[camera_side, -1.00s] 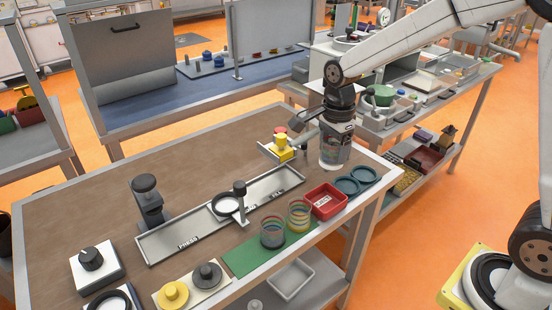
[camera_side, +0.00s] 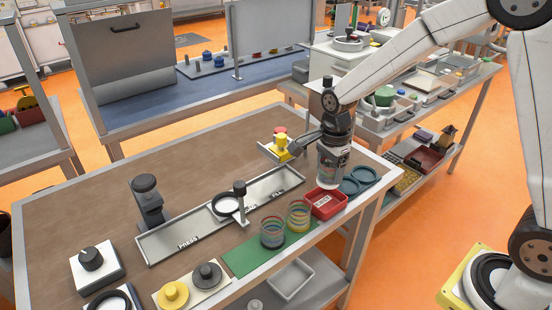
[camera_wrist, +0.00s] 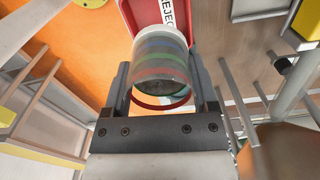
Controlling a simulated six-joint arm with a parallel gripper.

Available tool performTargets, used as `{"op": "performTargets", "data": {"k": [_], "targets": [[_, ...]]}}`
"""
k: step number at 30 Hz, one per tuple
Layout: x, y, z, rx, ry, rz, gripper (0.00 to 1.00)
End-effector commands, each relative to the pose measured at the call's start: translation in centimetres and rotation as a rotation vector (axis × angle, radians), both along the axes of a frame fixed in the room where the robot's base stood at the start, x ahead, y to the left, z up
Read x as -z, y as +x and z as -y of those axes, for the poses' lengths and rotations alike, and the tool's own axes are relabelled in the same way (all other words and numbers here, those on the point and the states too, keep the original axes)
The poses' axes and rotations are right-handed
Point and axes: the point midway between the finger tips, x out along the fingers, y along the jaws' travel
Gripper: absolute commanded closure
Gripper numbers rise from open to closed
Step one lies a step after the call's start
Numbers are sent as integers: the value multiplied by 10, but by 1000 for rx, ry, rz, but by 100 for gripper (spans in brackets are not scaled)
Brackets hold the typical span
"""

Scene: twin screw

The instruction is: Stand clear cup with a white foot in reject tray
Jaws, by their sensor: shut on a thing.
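My gripper (camera_side: 335,148) points down and is shut on the clear cup (camera_side: 329,170), which has a white foot at its lower end. In the wrist view the cup (camera_wrist: 160,62) sits between the two fingers, with coloured bands on its wall and its white foot pointing toward the tray. The red reject tray (camera_side: 339,208) stands near the table's front edge, and the cup's foot overlaps its back part in the side view. Whether the foot touches the tray floor I cannot tell. The tray's red wall and lettered label also show in the wrist view (camera_wrist: 127,18).
Two banded clear cups (camera_side: 272,235) stand on a green mat (camera_side: 243,262) left of the tray. Teal rings (camera_side: 352,188) lie right of it. A long metal tray (camera_side: 165,246) and a round magnifier-like stand (camera_side: 240,190) are behind. The brown table's back left is clear.

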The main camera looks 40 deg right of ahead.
Motion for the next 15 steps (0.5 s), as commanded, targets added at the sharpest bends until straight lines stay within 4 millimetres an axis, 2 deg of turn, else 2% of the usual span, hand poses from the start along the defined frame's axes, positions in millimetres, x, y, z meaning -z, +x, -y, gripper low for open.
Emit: {"op": "performTargets", "data": {"k": [15], "targets": [[32,0,0,0,0,-2,84]]}}
